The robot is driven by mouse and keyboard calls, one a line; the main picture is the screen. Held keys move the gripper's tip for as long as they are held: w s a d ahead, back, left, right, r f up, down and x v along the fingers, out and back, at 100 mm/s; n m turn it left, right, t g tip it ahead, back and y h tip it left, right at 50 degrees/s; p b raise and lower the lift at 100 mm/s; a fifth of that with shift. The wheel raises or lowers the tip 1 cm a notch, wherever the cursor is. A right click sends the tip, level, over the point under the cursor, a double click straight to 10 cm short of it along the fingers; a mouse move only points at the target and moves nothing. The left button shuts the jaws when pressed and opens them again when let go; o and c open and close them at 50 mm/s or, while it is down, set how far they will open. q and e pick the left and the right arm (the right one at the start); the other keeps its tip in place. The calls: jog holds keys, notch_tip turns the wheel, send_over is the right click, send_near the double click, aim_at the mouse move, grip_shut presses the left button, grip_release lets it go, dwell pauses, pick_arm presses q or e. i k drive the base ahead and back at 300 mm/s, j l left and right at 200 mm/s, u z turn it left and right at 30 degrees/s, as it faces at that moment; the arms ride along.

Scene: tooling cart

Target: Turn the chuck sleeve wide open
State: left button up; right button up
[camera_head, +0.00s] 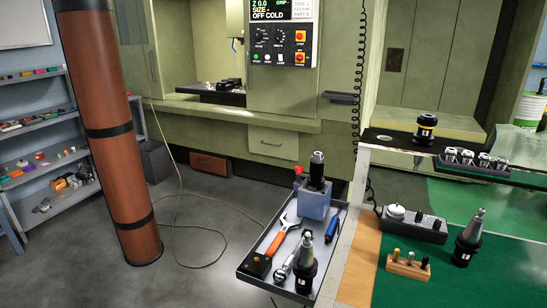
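A black chuck (317,169) stands upright in a blue-grey holding block (313,203) at the back of the grey cart tray (338,245). Its sleeve looks like the dark upper part. How far it is turned, and any jaws at its top, are too small to tell. A small red part (298,170) shows at the block's left rear. A wrench with an orange handle (288,243) lies in the tray left of the block. Neither my left nor my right gripper is in view, and nothing touches the chuck.
A tool holder (305,262) stands at the tray's front, with a blue-handled tool (333,229) at its right. The green bench (490,285) at right carries another tool holder (467,239) and a peg block (408,264).

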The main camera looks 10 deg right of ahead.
aim_at(317, 166)
jog(key=i+j+u, duration=0.55)
jog(key=i+u, duration=0.35)
jog(key=i+j+z, duration=0.2)
jog(key=i, duration=0.3)
jog(key=i+j+z, duration=0.2)
jog(key=i, duration=0.35)
jog(key=i+z, duration=0.15)
jog(key=z, duration=0.25)
jog(key=i+j+z, duration=0.15)
jog(key=z, duration=0.3)
jog(key=i+j+z, duration=0.15)
jog(key=z, duration=0.25)
